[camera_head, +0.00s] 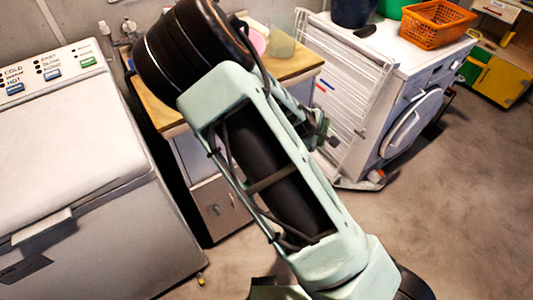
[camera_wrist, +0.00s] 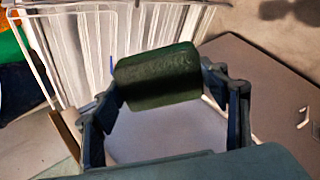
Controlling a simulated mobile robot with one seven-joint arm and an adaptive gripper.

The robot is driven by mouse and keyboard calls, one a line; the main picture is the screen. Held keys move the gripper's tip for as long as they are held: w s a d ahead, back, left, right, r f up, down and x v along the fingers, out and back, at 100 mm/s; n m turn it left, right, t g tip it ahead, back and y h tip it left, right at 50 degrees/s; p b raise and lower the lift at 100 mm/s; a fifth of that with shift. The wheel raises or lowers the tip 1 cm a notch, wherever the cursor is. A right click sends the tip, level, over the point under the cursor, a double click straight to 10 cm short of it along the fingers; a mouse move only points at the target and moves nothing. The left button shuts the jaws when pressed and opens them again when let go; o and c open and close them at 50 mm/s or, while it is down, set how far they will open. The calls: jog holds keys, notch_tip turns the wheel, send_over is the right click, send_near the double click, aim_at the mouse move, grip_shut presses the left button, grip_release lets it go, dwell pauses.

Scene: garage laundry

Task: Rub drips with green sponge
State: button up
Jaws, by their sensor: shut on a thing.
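The green sponge (camera_wrist: 158,78) is a dark green block in the middle of the wrist view. My gripper (camera_wrist: 162,84) is shut on it, with one finger at each end. The sponge is held across, slightly tilted. In the head view my arm covers the middle, and part of my gripper (camera_head: 318,130) shows beside the arm, in front of the drying rack. I cannot make out any drips in either view. A pale smooth surface (camera_wrist: 160,137) lies behind and below the sponge; whether the sponge touches it cannot be told.
A white drying rack (camera_head: 343,85) leans by the front-loading washer (camera_head: 425,85), which carries an orange basket (camera_head: 437,24). A wooden-topped cabinet (camera_head: 300,62) stands behind my arm. A top-loading washer (camera_head: 80,130) is at left. Floor (camera_head: 440,220) at right is clear.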

jog(key=w+a+f+n+t+y+b, duration=0.2)
jog(key=a+f+n+t+y+b, duration=0.2)
jog(key=a+f+n+b, duration=0.15)
jog(key=s+a+n+t+y+b, duration=0.2)
jog(key=s+a+n+y+b, duration=0.3)
jog(key=a+n+y+b, duration=0.6)
jog(key=shift+w+a+f+m+y+p, duration=0.15)
jog(key=shift+w+a+m, duration=0.3)
jog(key=shift+w, duration=0.4)
jog(key=shift+w+a+m+y+p, duration=0.1)
jog(key=shift+w+a+m, duration=0.35)
jog(key=shift+w, duration=0.45)
jog(key=shift+w+a+f+m+y+p, duration=0.15)
jog(key=shift+w+a+m, duration=0.3)
jog(key=shift+w, duration=0.4)
jog(key=shift+b+x, duration=0.5)
jog(key=shift+x, duration=0.4)
jog(key=shift+w+d, duration=0.1)
jog(key=shift+d, duration=0.1)
jog(key=w+d+b, duration=0.2)
jog(key=d, duration=0.1)
jog(key=shift+w+d, duration=0.15)
